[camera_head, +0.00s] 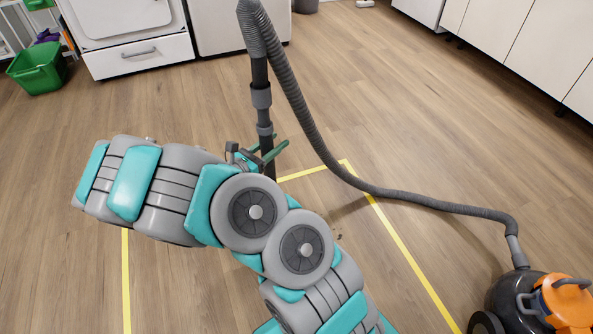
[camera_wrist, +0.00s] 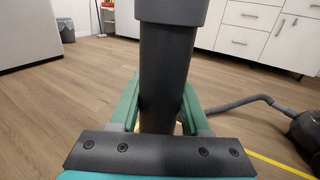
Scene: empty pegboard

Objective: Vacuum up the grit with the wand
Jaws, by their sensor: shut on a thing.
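The wand (camera_head: 262,98) is a dark, nearly upright tube with a grey ribbed hose (camera_head: 303,107) joined at its top. My gripper (camera_head: 272,151), with green fingers, is shut around the wand's lower tube. In the wrist view the wand (camera_wrist: 164,75) stands between the two fingers of my gripper (camera_wrist: 160,108). The wand's lower end is hidden behind my arm in the head view and by the gripper in the wrist view. A few tiny dark specks, perhaps the grit (camera_head: 339,236), lie on the floor just right of my arm; they are too small to tell clearly.
Yellow tape (camera_head: 399,245) outlines an area of wooden floor, partly covered by my arm. The orange and black vacuum (camera_head: 530,303) stands at lower right, its hose trailing across the tape. A green bin (camera_head: 38,68) is at upper left. White cabinets (camera_head: 530,40) line the back right.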

